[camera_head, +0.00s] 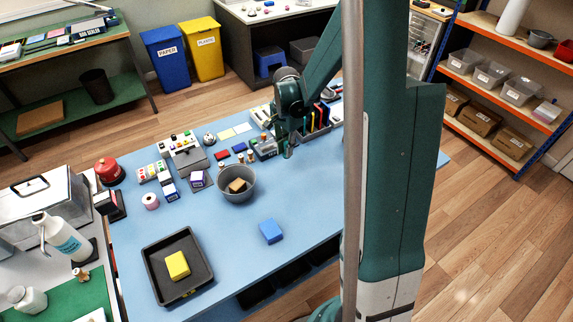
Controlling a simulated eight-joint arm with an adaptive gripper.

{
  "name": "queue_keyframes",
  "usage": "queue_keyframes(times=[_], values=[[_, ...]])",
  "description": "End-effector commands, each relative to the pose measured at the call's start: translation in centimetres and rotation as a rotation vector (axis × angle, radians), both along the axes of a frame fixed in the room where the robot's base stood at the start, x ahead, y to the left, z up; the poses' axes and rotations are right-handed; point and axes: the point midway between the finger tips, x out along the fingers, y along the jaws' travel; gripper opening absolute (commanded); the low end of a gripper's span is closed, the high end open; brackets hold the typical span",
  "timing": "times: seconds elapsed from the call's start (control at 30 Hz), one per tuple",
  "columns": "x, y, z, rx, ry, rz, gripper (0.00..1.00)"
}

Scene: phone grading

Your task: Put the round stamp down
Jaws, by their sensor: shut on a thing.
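My gripper (288,150) is low over the back part of the blue table (315,212), beside the grey organizer. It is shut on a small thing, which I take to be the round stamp. The stamp is mostly hidden by the fingers, and at this size I cannot tell whether it touches the table. Small wooden-handled pieces (245,157) stand left of my gripper, near the grey box with small items (264,149).
An organizer (318,133) with upright coloured items stands right of my gripper. The table's front right is clear.

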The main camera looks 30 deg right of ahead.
Motion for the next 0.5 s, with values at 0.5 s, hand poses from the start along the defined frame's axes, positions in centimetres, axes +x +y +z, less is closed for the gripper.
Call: queue_keyframes(times=[0.5], values=[[0.0, 0.0, -4.1, 0.000, 0.000, 0.000, 0.00]])
